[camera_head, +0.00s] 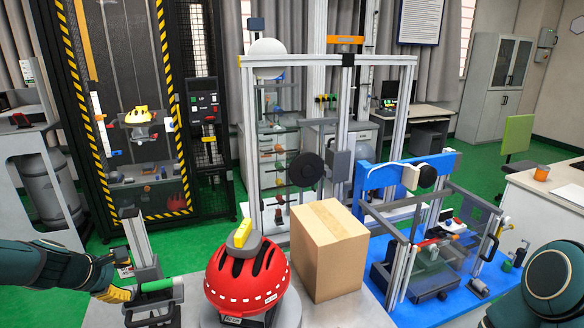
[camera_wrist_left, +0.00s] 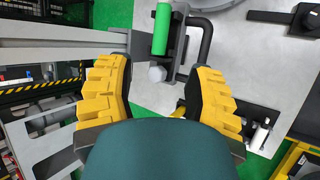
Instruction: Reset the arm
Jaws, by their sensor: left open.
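My left gripper (camera_head: 122,292) is at the lower left, beside a grey upright post (camera_head: 139,243) and a short green handle (camera_head: 157,285). In the left wrist view its two yellow fingers (camera_wrist_left: 160,78) are spread wide and nothing is held between them. The green handle (camera_wrist_left: 163,30) shows there just beyond the fingertips, with a grey bolt head (camera_wrist_left: 157,74) and a dark bent bar near it. Part of my right arm shows at the lower right; its gripper is out of the picture.
A red helmet (camera_head: 247,283) with a grey-and-yellow piece on top stands right of the handle. A cardboard box (camera_head: 328,254) is beside it. Behind are a metal frame (camera_head: 410,95) and a blue-based rig (camera_head: 445,305). A striped cage (camera_head: 170,120) stands at the back left.

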